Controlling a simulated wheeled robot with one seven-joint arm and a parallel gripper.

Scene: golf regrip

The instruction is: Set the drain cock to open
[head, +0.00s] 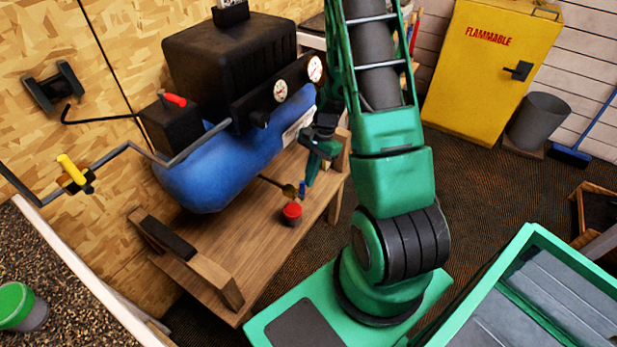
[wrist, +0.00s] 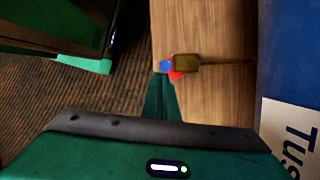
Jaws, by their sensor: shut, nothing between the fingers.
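The drain cock is a brass body (head: 289,190) on a thin pipe from the blue tank, with a small blue handle (head: 302,187) at its end. In the wrist view the brass body (wrist: 200,60) and the blue handle (wrist: 165,66) are just beyond my fingertips. My gripper (head: 310,183) points down beside the blue handle, shut and empty. The closed fingers (wrist: 161,78) end very close to the handle; I cannot tell whether they touch it. A red round piece (head: 292,212) is below the cock and partly hidden in the wrist view. I cannot tell the handle's set position.
The blue compressor tank (head: 205,172) stands on a wooden bench (head: 225,262) left of my arm. A red switch lever (head: 175,100) and a yellow handle (head: 72,170) are farther left. A yellow cabinet (head: 487,75) stands behind.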

